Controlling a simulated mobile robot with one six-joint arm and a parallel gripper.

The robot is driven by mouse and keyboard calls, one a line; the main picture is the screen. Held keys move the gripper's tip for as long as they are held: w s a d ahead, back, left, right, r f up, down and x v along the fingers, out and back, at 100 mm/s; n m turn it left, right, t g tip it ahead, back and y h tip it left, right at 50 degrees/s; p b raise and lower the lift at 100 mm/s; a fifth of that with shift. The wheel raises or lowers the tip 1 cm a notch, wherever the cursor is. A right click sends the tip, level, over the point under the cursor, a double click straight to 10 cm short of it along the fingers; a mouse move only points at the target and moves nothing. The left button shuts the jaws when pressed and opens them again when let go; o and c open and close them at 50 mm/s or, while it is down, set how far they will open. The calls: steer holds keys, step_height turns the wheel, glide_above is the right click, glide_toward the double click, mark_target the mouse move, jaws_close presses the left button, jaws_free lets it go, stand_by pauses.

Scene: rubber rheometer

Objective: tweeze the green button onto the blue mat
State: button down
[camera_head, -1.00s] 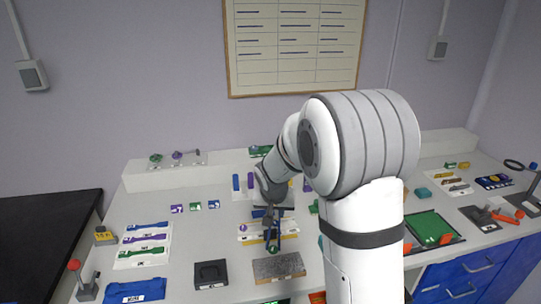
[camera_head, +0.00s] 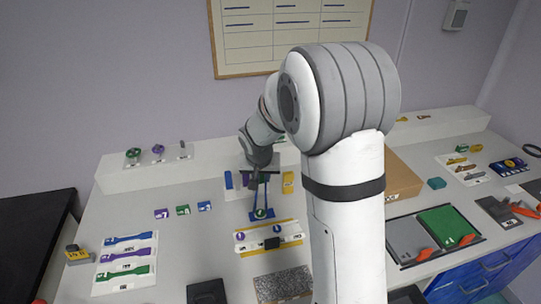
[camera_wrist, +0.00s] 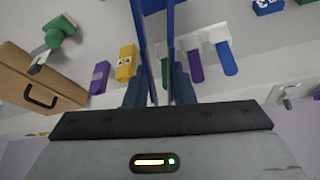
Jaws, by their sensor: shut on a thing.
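My gripper (camera_head: 262,172) is shut on a pair of blue tweezers (camera_head: 260,196), held pointing down. Their two blue arms also show in the wrist view (camera_wrist: 170,45), with the tips cut off by the picture's top edge. A green button (camera_head: 260,213) shows at the tweezer tips in the head view, just behind the white and yellow board (camera_head: 290,231). It appears to be between the tips. A small labelled blue square (camera_head: 205,206), which may be the blue mat, lies to the left of the tips, beside a green and a purple one.
The board also carries a purple button (camera_head: 240,236) and a dark block (camera_head: 272,243). Coloured pieces such as a blue one (camera_head: 228,180) stand behind the tweezers. A cardboard box (camera_head: 402,178) is at the right.

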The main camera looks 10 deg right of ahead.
steer(key=w+d+m+h+b, duration=0.1)
steer(key=w+d+m+b, duration=0.2)
steer(key=w, duration=0.5)
steer(key=shift+w+d+f+m+g+b, duration=0.35)
steer(key=shift+d+b, duration=0.25)
steer(key=shift+d, duration=0.25)
step_height(320, 180, down, 9)
steer(key=b, duration=0.4)
steer(key=shift+s, duration=0.1)
steer(key=c, duration=1.7)
jaws_free()
